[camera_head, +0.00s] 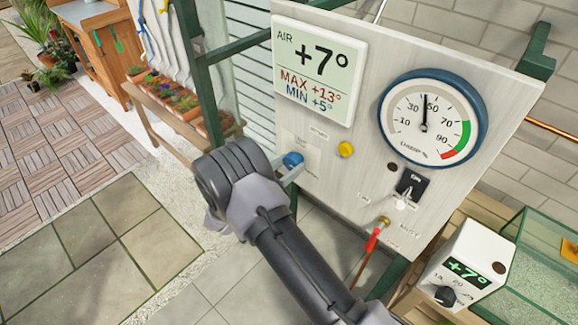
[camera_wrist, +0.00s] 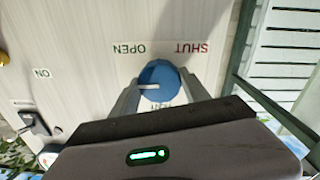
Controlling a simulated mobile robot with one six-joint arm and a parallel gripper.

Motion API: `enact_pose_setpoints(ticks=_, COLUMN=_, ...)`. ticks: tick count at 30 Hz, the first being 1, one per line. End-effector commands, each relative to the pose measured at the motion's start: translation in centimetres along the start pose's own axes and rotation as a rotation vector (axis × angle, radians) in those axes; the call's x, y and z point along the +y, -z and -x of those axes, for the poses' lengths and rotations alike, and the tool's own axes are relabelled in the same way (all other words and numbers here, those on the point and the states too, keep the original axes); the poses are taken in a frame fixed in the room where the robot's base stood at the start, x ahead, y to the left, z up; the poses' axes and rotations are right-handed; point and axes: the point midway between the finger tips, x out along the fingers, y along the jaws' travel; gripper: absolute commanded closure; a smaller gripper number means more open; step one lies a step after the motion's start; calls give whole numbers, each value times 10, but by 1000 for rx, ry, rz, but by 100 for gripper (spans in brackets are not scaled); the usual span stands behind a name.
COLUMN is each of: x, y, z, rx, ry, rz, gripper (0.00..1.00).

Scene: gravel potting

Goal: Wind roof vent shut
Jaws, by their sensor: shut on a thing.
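The blue round knob (camera_head: 292,159) is on the pale control panel (camera_head: 345,165), below the air display. In the wrist view the knob (camera_wrist: 160,76) carries a white pointer line that points to the left of the picture. Upside-down words OPEN (camera_wrist: 128,48) and SHUT (camera_wrist: 192,47) are printed above it, OPEN to the left and SHUT to the right. My gripper (camera_wrist: 161,84) has one finger on each side of the knob and is shut on it. Lettering below the knob is partly hidden by my gripper. The roof vent itself is not identifiable in either view.
The air display (camera_head: 318,62) reads +7°. A round dial (camera_head: 430,118), a yellow button (camera_head: 346,149), a black switch (camera_head: 408,184) and a red-handled lever (camera_head: 372,240) share the panel. A green frame post (camera_head: 200,75) stands left of it. A glass tank (camera_head: 545,260) stands lower right.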

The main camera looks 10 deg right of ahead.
Motion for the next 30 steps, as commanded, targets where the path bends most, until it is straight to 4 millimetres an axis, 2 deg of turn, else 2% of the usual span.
enact_pose_setpoints(ticks=8, x=0, y=-3, z=0, rx=9, ry=-2, rz=194, gripper=87)
enact_pose_setpoints(ticks=30, x=1, y=-2, z=0, rx=41, ry=-7, rz=899, gripper=87)
